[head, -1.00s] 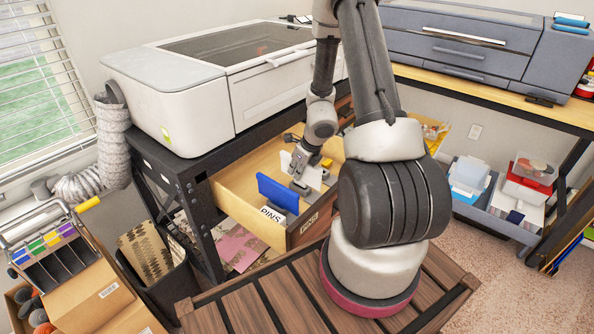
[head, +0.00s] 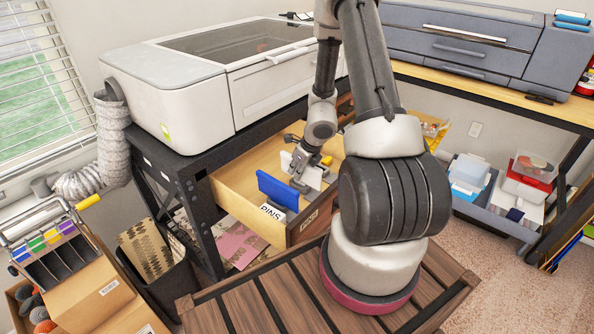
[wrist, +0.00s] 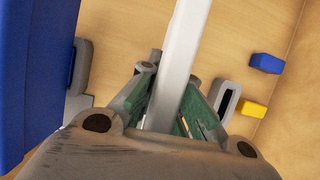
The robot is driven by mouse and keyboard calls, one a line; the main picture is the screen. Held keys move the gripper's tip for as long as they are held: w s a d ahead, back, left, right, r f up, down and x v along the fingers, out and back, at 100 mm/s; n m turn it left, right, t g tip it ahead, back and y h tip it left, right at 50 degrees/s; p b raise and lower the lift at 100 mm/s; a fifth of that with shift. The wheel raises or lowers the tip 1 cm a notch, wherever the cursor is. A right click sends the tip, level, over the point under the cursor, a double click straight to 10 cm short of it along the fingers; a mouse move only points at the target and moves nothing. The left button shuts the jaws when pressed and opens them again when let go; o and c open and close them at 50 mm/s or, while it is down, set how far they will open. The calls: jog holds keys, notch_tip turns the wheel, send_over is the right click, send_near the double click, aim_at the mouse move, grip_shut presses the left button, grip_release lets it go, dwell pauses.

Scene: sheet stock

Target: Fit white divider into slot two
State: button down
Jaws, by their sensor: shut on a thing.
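The white divider (wrist: 183,50) stands nearly edge-on between the green-padded fingers of my gripper (wrist: 168,105) in the wrist view. My gripper (head: 301,183) is shut on it, inside the open wooden drawer (head: 240,195). In the head view the white divider (head: 313,177) shows partly behind my gripper. The blue divider (head: 277,190) stands to its left; its blue face fills the left side of the wrist view (wrist: 30,70). A grey slotted holder (wrist: 228,100) lies right of my fingers on the drawer floor. The divider's lower edge is hidden, so I cannot tell whether it sits in a slot.
A blue block (wrist: 266,63) and a yellow block (wrist: 253,108) lie on the drawer floor at right. A white PINS label (head: 272,213) is near the drawer front. A white machine (head: 215,85) stands on the bench behind and above the drawer.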

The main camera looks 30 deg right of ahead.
jog(key=shift+s+f, duration=0.1)
jog(key=shift+f, duration=0.7)
dwell(2.0)
jog(key=c, duration=1.5)
grip_release()
jog(key=o, duration=0.5)
jog(key=shift+c, duration=0.2)
jog(key=shift+r, duration=0.1)
jog(key=shift+v, duration=3.45)
